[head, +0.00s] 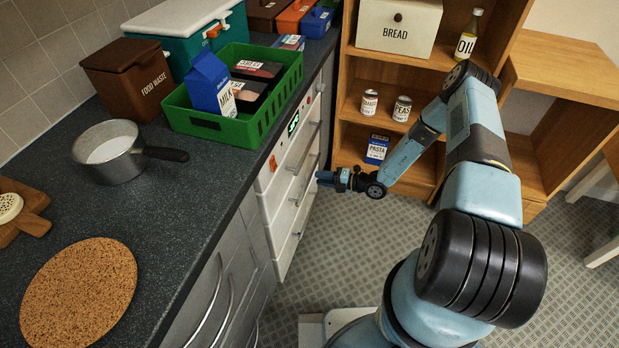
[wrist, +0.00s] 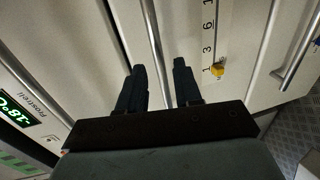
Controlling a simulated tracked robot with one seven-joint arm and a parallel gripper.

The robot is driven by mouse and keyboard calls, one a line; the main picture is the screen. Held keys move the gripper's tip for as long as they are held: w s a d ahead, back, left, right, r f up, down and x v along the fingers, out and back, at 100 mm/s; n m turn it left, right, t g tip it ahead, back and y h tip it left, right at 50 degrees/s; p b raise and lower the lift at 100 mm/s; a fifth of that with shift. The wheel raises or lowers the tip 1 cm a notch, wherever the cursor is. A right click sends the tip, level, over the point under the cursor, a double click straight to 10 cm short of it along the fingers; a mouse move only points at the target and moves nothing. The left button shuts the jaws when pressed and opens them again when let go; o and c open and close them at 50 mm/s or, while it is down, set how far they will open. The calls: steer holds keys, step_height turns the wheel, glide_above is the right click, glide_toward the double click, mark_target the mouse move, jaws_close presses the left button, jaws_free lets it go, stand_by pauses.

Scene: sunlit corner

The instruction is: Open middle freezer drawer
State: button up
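The white freezer (head: 286,174) stands under the counter, with several drawer fronts and bar handles. The middle drawer (wrist: 228,55) looks shut, with a row of numbers and a yellow marker on its front. Its metal handle (wrist: 151,32) runs between my two fingers in the wrist view. My gripper (wrist: 160,78) is open, one finger on each side of this bar, with gaps showing. In the head view, my gripper (head: 321,177) is close to the freezer front. Another handle (wrist: 297,50) shows to the right in the wrist view; a green display (wrist: 17,109) is at the left.
A green crate (head: 215,126) with a milk carton, and a saucepan (head: 112,152), stand on the dark counter (head: 150,215). A wooden shelf (head: 345,125) with cans and a pasta box stands beyond my arm. The floor (head: 320,265) before the drawers is clear near my base.

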mark_target(310, 176)
steer(key=shift+x, duration=2.75)
jaws_close()
steer(key=shift+d, duration=0.1)
